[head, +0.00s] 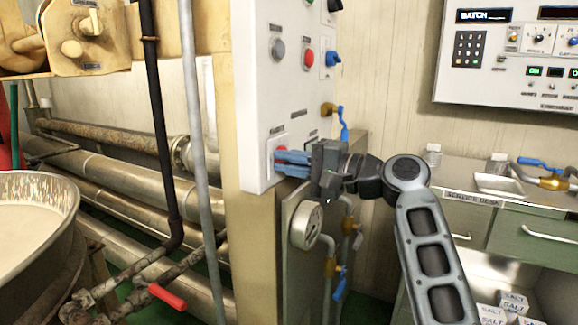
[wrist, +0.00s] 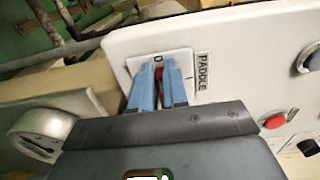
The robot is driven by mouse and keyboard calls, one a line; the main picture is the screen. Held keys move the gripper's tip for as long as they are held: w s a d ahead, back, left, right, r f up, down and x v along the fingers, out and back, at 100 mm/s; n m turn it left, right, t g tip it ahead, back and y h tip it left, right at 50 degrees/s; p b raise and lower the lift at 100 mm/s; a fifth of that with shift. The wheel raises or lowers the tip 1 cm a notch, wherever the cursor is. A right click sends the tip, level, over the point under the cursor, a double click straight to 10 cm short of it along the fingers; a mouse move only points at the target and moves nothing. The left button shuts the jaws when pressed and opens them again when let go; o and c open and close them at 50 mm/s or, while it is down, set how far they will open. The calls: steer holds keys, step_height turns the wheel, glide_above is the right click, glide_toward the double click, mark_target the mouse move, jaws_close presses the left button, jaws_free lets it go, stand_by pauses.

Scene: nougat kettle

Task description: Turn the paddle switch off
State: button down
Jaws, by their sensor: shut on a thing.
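The paddle switch is a small red lever on a pale plate marked O and I, with a PADDLE label beside it. Its red part (wrist: 158,73) shows between my fingers in the wrist view, and a bit of red (head: 281,149) shows above them in the head view. My gripper (head: 278,163) has its blue fingers at the lower part of the white control panel (head: 258,95). In the wrist view my gripper (wrist: 158,72) is shut on the red lever. The fingers hide much of the lever, so its exact position is unclear.
Above the switch are a grey knob (head: 278,48), a red button (head: 309,57) and a blue-handled switch (head: 333,58). A pressure gauge (head: 306,224) sits just below my gripper. A service desk (head: 470,200) stands right, and a large kettle (head: 38,215) stands left.

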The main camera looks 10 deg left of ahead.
steer(key=shift+f, duration=0.15)
stand_by(0.3)
steer(key=c, duration=1.1)
jaws_free()
steer(key=shift+c, duration=0.2)
steer(key=shift+d, duration=0.15)
steer(key=v, duration=0.7)
steer(key=shift+s+d, duration=0.15)
steer(key=shift+d, duration=0.1)
